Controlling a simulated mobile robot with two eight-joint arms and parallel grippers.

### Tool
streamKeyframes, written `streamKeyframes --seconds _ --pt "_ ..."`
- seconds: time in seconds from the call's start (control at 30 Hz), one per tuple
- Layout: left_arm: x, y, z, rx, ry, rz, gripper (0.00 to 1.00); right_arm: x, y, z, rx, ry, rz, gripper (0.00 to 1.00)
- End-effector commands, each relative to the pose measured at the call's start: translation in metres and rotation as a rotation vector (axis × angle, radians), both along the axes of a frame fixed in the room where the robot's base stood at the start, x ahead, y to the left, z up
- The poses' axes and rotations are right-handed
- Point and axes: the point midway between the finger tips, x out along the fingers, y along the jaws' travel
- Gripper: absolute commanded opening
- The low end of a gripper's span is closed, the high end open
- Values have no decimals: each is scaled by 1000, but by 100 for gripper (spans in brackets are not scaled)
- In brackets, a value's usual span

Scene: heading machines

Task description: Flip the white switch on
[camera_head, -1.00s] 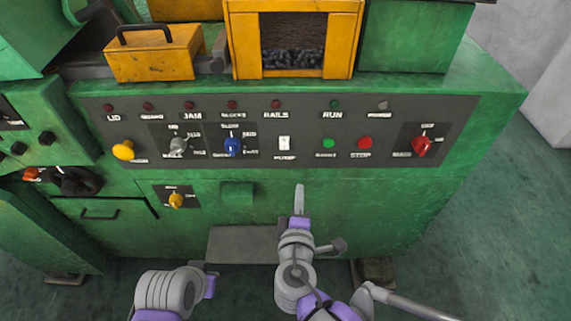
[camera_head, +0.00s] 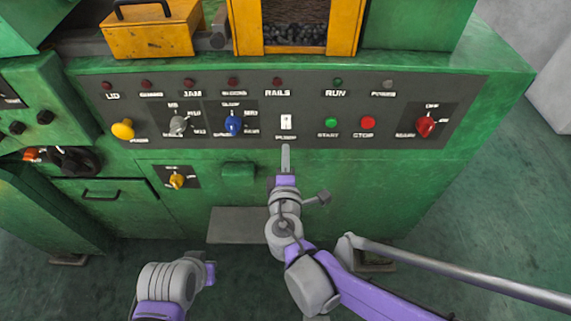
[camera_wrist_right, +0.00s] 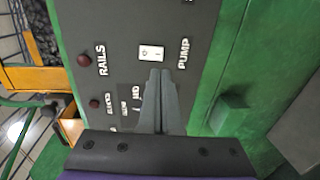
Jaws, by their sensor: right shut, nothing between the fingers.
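The white switch (camera_head: 286,122) is a small upright rocker on the dark control panel, above the PUMP label. In the right wrist view the white switch (camera_wrist_right: 151,53) lies just beyond my fingertips. My right gripper (camera_head: 285,148) is shut and empty, its fingers pointing up at the panel just below the switch. In the right wrist view the right gripper (camera_wrist_right: 160,73) shows both fingers side by side, with a small gap in the picture between tips and switch. Contact cannot be told. My left arm shows at the lower left; its gripper fingers cannot be made out.
A blue knob (camera_head: 233,122) sits left of the switch. The green START button (camera_head: 331,122) and red STOP button (camera_head: 367,123) sit to its right. A red knob (camera_head: 426,126) is at the panel's right end. A green block (camera_head: 238,170) juts out below the panel.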

Motion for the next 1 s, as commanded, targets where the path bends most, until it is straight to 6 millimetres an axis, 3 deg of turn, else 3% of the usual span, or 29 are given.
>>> streamKeyframes --seconds 0.2,0.4,1.0 --pt "0 0 -2 0 1 0 0 46 -1 -6 -1 0 -2 0" --pt "0 0 -2 0 1 0 0 70 0 -9 0 0 -1 0" --pt "0 0 -2 0 0 0 0 83 0 -11 0 0 -1 0"
